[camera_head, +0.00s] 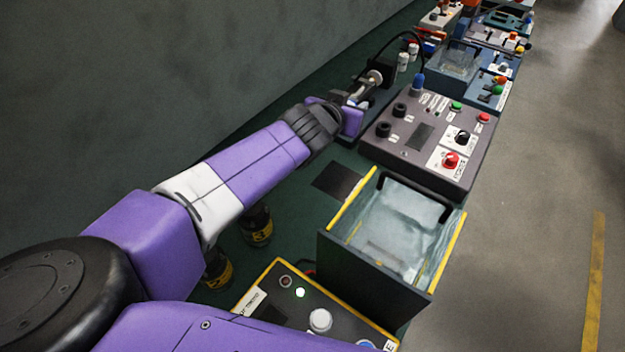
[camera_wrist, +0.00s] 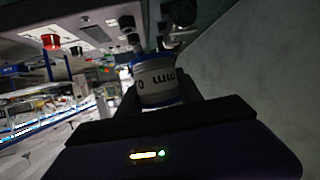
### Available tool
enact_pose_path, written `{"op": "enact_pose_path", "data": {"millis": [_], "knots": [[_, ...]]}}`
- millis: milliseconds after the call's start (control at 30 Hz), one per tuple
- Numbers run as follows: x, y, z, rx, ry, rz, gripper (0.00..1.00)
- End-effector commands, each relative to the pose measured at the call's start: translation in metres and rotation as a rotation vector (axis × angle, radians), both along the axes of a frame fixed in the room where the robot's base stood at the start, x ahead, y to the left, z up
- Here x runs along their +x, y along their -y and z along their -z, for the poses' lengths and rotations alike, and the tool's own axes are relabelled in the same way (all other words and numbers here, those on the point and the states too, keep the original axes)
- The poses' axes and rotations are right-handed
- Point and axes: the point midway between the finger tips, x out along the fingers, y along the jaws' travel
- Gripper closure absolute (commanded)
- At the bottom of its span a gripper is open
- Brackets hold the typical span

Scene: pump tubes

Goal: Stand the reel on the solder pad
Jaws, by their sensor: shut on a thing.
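The reel (camera_wrist: 158,80) shows in the wrist view as a short cylinder with a pale, dark-lettered label and blue edges. My gripper (camera_wrist: 160,96) is shut on it, with a dark finger on either side. In the head view my gripper (camera_head: 359,94) is at the far end of my arm, left of the grey control box. I cannot clearly make out the reel there. A flat dark square (camera_head: 338,181) lies on the green bench, nearer than the gripper; it may be the solder pad, but no label shows.
The grey control box (camera_head: 425,138) with knobs stands right of my gripper. An open clear-walled bin (camera_head: 327,262) with yellow edges is right of the dark square. Dark yellow-labelled jars (camera_head: 257,226) stand beside my arm. A black device (camera_head: 383,68) with a cable is close behind my gripper.

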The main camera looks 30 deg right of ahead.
Motion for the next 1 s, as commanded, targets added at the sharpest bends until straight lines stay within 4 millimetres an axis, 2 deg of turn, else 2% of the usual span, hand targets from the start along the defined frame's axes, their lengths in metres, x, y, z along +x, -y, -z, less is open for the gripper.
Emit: {"op": "enact_pose_path", "data": {"millis": [267,600,700,1000], "knots": [[0.000,0.001,0.045,-0.002,-0.003,0.001,1.00],[-0.001,0.001,0.123,-0.001,-0.004,-0.001,1.00],[0.000,0.001,0.141,-0.002,-0.001,0.000,1.00],[0.000,0.001,0.164,0.000,0.000,0.001,1.00]]}}
